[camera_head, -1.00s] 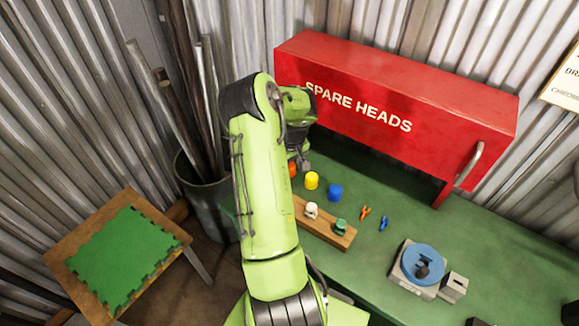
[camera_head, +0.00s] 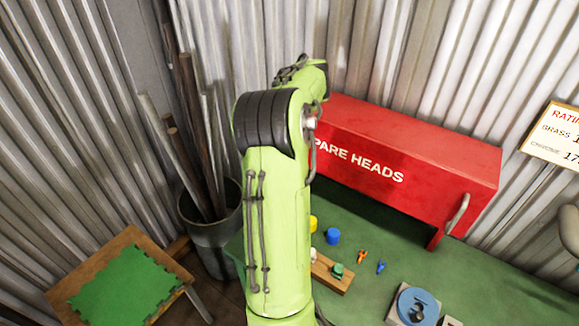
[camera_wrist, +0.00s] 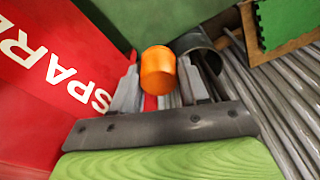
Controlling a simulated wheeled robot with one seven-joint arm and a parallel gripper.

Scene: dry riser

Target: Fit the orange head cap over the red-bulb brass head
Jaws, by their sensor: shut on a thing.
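The orange head cap (camera_wrist: 158,70) is between the two fingers of my gripper (camera_wrist: 158,75) in the wrist view, and the gripper is shut on it. The cap is held up in the air, with the red cabinet to its left in that view. In the head view my arm hides both the gripper and the cap. The wooden block (camera_head: 322,271) shows in part at the right of my arm, with a white-topped head (camera_head: 313,254) and a green-topped head (camera_head: 337,270) on it. I cannot make out the red-bulb brass head in either current view.
A yellow cap (camera_head: 313,223), a blue cap (camera_head: 332,236), an orange clip (camera_head: 362,256) and a blue clip (camera_head: 381,266) lie on the green bench. The red cabinet (camera_head: 420,160) stands behind. A bin of pipes (camera_head: 212,240) stands left of my arm.

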